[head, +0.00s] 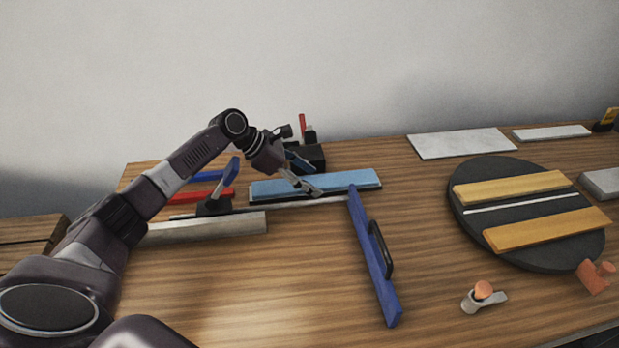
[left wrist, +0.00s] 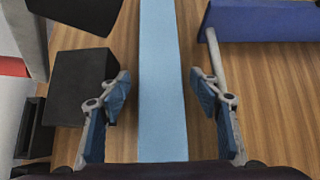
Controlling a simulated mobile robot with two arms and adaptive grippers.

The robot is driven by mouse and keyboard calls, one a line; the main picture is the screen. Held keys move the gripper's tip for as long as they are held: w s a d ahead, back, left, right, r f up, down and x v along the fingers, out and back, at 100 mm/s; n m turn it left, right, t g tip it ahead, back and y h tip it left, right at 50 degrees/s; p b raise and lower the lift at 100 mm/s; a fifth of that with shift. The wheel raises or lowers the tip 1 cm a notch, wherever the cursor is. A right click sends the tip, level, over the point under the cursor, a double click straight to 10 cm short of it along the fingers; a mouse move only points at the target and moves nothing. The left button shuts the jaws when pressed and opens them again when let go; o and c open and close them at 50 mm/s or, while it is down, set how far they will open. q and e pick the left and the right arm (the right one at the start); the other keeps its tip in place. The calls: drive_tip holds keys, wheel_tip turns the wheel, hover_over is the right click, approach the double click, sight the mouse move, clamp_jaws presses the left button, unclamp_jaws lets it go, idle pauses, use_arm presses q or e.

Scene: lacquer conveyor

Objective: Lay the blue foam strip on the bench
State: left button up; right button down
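The blue foam strip (head: 345,182) is light blue and long. It lies flat toward the back of the wooden bench (head: 300,280), with a dark edge showing under it. My left gripper (head: 302,180) is over the strip's middle, open, its fingers pointing down. In the left wrist view the strip (left wrist: 162,120) runs lengthwise between the two spread fingers (left wrist: 160,82), with a gap on each side. I cannot tell how far the fingertips are above the bench. My right gripper is in neither view.
A black block (head: 308,158) stands just behind the strip. A dark blue bar with a black handle (head: 372,260) lies in front. A clamp with a blue handle (head: 214,205) is at left. A dark round disc (head: 477,221) bears yellow strips at right. The front middle is clear.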

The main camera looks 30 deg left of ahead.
use_arm(q)
drive_tip(key=shift+a+r, duration=0.1)
drive_tip(key=shift+r, duration=0.1)
drive_tip(key=v, duration=1.1)
drive_tip(key=shift+s+a+r, duration=0.1)
drive_tip(key=shift+r, duration=0.05)
drive_tip(key=shift+s+a+r, duration=0.1)
drive_tip(key=shift+r, duration=0.05)
drive_tip(key=shift+r, duration=0.1)
